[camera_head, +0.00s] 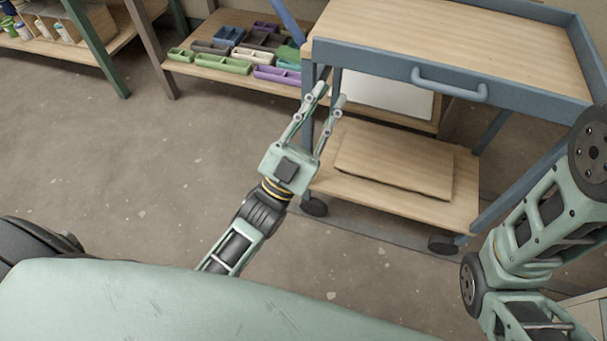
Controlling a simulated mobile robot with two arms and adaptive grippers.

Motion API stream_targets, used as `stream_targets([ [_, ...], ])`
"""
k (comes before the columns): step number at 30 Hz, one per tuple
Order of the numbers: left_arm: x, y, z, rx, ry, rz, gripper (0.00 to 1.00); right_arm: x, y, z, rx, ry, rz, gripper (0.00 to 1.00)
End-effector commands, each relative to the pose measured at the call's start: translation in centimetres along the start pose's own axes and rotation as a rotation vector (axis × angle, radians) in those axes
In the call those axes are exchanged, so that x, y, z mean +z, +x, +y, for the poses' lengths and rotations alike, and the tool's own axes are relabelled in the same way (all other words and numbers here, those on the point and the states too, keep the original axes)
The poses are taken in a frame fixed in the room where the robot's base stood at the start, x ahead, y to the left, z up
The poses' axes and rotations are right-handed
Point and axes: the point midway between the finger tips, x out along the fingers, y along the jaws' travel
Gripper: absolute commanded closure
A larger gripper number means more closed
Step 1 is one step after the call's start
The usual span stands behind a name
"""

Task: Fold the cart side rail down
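The cart (445,45) stands at the right, with a blue frame, a wooden top and a wooden lower shelf. Its near side is a blue rail (530,101) along the edge of the top, with a blue bar handle (450,88) on its outer face. I cannot tell for sure whether this is the folding rail. My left gripper (331,94) is in front of the cart's left near corner post, fingers pointing up. Its fingertips are apart with nothing between them; whether they touch the post is unclear. My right gripper is out of view; only my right arm's links show.
A flat wooden board (395,163) lies on the cart's lower shelf (440,212). Black casters (314,207) stand on the concrete floor. A low shelf (215,68) with several coloured trays is behind, left of the cart. The floor at left is clear.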

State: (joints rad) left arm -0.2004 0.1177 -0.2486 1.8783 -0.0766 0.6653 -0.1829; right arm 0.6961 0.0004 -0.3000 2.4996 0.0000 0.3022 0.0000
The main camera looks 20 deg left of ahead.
Motion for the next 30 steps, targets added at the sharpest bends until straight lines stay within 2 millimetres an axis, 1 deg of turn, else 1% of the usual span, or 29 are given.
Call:
stream_targets([
  [1,0.1,0.5,-0.1,0.001,-0.029,-0.04,0.8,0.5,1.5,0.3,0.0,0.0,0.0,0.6],
  [8,3.0,-0.4,0.6,0.007,-0.127,-0.216,0.8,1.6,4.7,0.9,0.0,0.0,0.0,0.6],
  [14,5.5,-1.8,1.3,0.016,-0.184,-0.37,0.8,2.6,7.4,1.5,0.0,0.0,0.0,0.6],
  [23,8.7,-5.0,2.2,0.028,-0.24,-0.599,0.8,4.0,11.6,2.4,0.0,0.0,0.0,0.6],
  [30,10.6,-8.6,3.0,0.041,-0.268,-0.784,0.8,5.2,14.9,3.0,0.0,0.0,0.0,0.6],
])
